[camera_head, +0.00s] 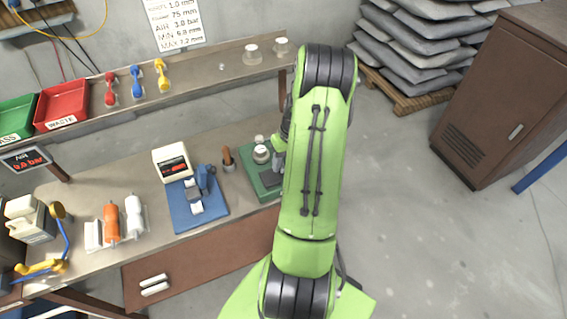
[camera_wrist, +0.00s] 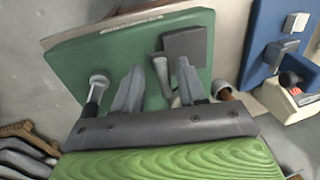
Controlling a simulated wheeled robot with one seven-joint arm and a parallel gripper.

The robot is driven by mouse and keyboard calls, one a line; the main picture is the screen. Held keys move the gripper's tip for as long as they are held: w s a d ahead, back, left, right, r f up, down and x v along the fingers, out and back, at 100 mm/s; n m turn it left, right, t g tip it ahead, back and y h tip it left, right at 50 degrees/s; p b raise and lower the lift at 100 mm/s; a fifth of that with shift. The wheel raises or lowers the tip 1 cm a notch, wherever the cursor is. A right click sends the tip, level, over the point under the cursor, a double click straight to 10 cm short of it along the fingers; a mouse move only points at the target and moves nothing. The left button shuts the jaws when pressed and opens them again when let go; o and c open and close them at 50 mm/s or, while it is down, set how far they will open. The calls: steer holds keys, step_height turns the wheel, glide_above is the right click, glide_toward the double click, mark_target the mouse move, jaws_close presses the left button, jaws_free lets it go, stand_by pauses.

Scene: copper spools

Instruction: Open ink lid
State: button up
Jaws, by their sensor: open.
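A small jar with a pale top (camera_head: 261,154), which looks like the ink container, stands on the green board (camera_head: 268,192) on the bench. Another small pale round piece (camera_head: 259,140) sits just behind it. My gripper (camera_wrist: 160,68) is open over the green board in the wrist view, its grey fingers spread. I cannot make out anything held between them. The jar is not clearly visible in the wrist view; the gripper body may hide it. In the head view my green arm covers most of the gripper and the board's right side.
A dark flat pad (camera_wrist: 186,44) lies on the board. A silver-topped tool with a dark handle (camera_wrist: 98,84) is beside the left finger. A cup with a brown item (camera_head: 228,160) and a blue fixture (camera_head: 186,216) stand left of the board.

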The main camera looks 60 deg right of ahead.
steer(key=shift+w+f, duration=0.15)
steer(key=shift+f, duration=0.3)
steer(key=shift+c, duration=0.2)
steer(key=shift+a+r, duration=0.1)
jaws_close()
steer(key=shift+r, duration=0.2)
